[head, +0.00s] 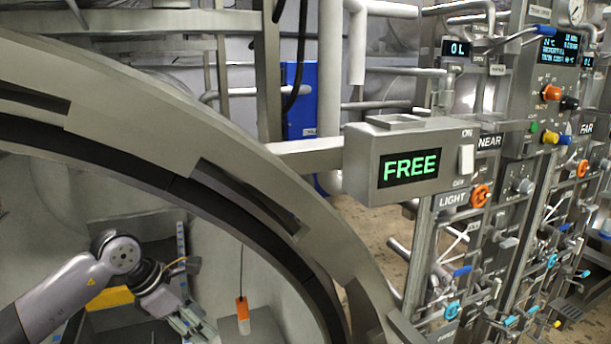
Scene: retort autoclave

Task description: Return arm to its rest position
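My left arm (75,290) comes in from the lower left, inside the round opening of the large grey vessel. Its gripper (192,324) points down and to the right, low in the opening. The fingers are small and partly cut by the bottom edge, so I cannot tell whether they are open or shut. I see nothing clearly held. My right arm and gripper are not in view.
The vessel's thick rim (190,140) arcs over my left arm. An orange-and-white piece (242,312) hangs on a thin cord right of the gripper. A grey box (410,160) reading FREE juts beside the rim. A control panel (540,100) with knobs, valves and pipes fills the right.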

